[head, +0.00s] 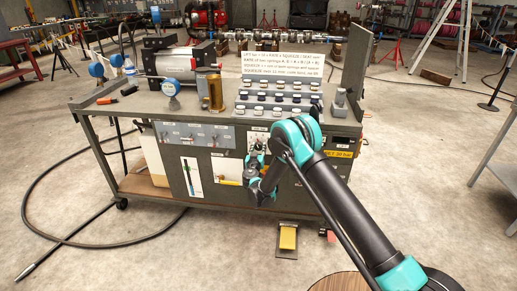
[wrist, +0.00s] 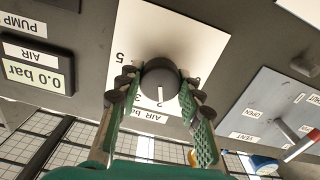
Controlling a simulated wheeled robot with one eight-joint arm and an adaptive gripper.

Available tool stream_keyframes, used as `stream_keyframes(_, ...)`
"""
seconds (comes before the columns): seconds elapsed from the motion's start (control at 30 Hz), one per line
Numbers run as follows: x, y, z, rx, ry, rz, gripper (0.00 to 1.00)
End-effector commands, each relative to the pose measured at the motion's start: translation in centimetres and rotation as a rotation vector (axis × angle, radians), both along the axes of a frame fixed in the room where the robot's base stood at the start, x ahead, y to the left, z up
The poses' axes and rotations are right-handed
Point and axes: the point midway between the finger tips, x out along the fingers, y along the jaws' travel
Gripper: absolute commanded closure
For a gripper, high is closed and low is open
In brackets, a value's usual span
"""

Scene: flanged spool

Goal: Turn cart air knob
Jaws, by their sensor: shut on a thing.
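The air knob (wrist: 160,84) is a round dark grey knob with a white pointer line, on a white dial plate (wrist: 200,35) with numbers and a partly hidden "AIR ba..." label. In the wrist view my gripper (wrist: 159,88) has one finger on each side of the knob and is shut on it. The pointer line points down in that picture, near the label. In the head view my gripper (head: 258,150) is at the front panel of the grey cart (head: 230,107), and my arm hides part of that panel.
A display reading 0.0 bar (wrist: 36,70), labelled AIR, is left of the dial in the wrist view. A red-tipped lever (wrist: 287,130) on a plate marked VENT is at right. A yellow foot pedal (head: 287,238) stands on the floor before the cart.

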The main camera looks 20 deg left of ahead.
Motion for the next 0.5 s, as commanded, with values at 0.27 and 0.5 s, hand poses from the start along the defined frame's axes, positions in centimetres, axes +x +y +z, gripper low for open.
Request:
stream_keyframes(0.27, -0.07, 0.02, -0.02, -0.176, -0.042, 0.0, 0.93)
stream_keyframes(0.5, -0.08, 0.05, -0.05, -0.396, -0.095, 0.0, 0.93)
